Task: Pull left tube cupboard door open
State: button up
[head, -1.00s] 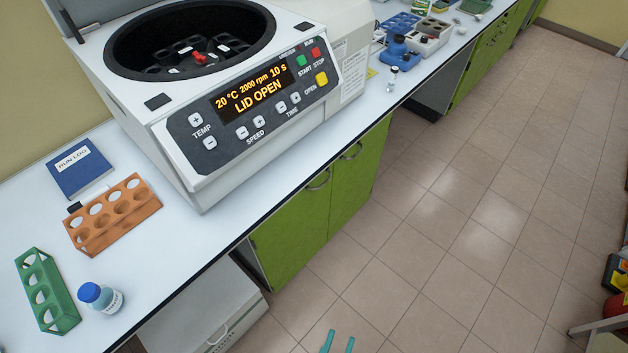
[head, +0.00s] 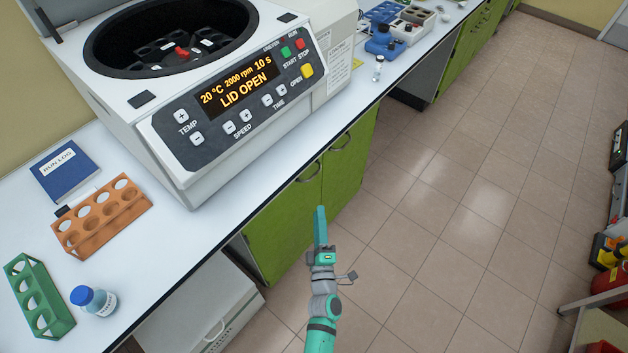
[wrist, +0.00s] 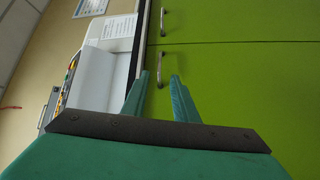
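The left cupboard door (head: 275,230) is green and shut, under the counter below the centrifuge. Its curved metal handle (head: 309,173) is near its top right corner. My gripper (head: 320,210) points at the cupboard, with its fingertips lower in the picture than this handle. In the wrist view, turned on its side, my gripper (wrist: 160,78) is open, with two teal fingers apart. The left door's handle (wrist: 161,70) shows in line with the gap between the fingertips. Nothing is held. Whether the handle is inside the gap cannot be told.
The right green door (head: 345,180) is shut, its handle (head: 340,144) close to the left one. The counter edge (head: 225,237) runs above the doors. A white drawer unit (head: 205,295) stands left of the cupboard. The tiled floor (head: 450,230) at right is clear.

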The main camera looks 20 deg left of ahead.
jog(key=w+a+r+n, duration=0.1)
jog(key=w+a, duration=0.4)
jog(key=w, duration=0.6)
jog(key=shift+w+a+r, duration=0.3)
jog(key=shift+r, duration=0.05)
grip_shut()
jog(key=shift+s+a+y, duration=0.15)
jog(key=shift+a+y, duration=0.05)
jog(key=shift+y, duration=0.1)
dwell(0.9)
